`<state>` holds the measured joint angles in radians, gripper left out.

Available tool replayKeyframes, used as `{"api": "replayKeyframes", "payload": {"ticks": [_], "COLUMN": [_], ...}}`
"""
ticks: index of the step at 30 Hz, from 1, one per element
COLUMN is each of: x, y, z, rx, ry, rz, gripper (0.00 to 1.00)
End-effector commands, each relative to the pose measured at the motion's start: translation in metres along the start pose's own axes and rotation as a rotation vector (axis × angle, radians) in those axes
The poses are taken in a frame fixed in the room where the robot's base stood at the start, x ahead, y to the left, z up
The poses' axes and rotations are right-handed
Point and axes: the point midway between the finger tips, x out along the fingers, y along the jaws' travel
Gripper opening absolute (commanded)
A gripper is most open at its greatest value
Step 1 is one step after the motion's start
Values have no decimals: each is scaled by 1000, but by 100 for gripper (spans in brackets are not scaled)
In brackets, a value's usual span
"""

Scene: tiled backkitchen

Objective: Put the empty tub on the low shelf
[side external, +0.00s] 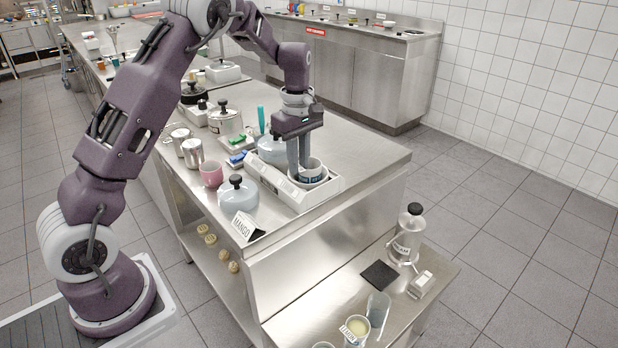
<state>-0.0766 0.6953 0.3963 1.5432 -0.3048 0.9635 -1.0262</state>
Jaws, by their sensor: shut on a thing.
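A small white tub (314,181) with a dark blue band stands on, or just above, the white scale (323,198) near the front corner of the steel counter. My gripper (301,172) points straight down at it and is shut on its left wall near the rim. The fingers hide part of the tub, and I cannot see clearly inside it. The low shelf (408,318) is the steel surface below the counter's right front side. A dark square mat (379,274) lies on it, with bare steel around it.
A MANGO sign (246,228), lidded pot (238,195) and pink cup (211,174) stand left of the scale.

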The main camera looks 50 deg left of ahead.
Motion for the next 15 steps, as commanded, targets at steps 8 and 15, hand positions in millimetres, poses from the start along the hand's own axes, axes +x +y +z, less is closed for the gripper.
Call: {"api": "replayKeyframes", "payload": {"ticks": [8, 15], "x": [0, -5], "y": [0, 0], "z": [0, 0], "rx": [1, 1], "ry": [-1, 0], "rz": [-1, 0], "gripper": [0, 0]}}
